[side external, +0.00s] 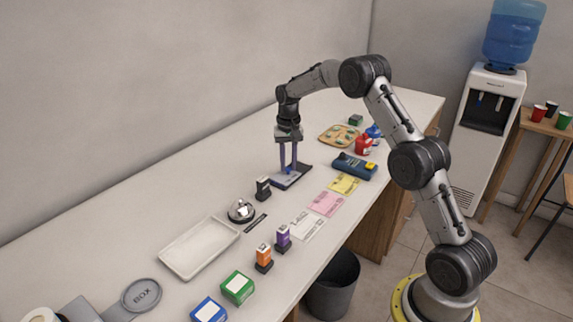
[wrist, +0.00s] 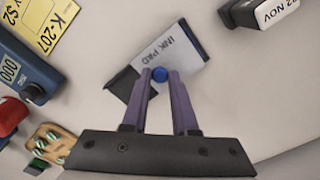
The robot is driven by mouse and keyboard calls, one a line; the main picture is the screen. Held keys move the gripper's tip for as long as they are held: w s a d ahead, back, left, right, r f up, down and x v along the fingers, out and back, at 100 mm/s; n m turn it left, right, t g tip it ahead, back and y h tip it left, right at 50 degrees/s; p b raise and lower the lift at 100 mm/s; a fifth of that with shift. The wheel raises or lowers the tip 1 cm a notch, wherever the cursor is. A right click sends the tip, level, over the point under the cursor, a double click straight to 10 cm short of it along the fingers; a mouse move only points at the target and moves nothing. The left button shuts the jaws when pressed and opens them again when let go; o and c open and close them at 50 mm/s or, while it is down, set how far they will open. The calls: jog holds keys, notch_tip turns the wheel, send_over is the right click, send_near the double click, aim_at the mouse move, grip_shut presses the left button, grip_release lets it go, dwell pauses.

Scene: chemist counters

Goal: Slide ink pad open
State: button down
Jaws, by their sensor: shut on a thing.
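The ink pad (side external: 281,182) lies flat on the counter, a dark, low case below my gripper. In the wrist view its light grey lid (wrist: 178,48) carries the words INK PAD. A dark part (wrist: 122,82) of the case shows beyond the lid at the lower left, and a dark edge shows at the upper right. A small round blue knob (wrist: 159,74) sits at the lid's near edge. My gripper (wrist: 159,78) points down with its two purple fingers (side external: 289,168) shut on the blue knob. The fingers hide part of the case.
A black stamp (side external: 263,190) stands near the pad, left of it. A blue numbering device (side external: 355,166) lies to its right, with a yellow card (side external: 344,184) and pink card (side external: 326,203) towards the front.

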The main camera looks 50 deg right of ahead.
jog(key=d, duration=0.6)
jog(key=shift+r, duration=0.1)
jog(key=c, duration=0.7)
grip_release()
jog(key=shift+a, duration=0.1)
notch_tip(320, 180, up, 14)
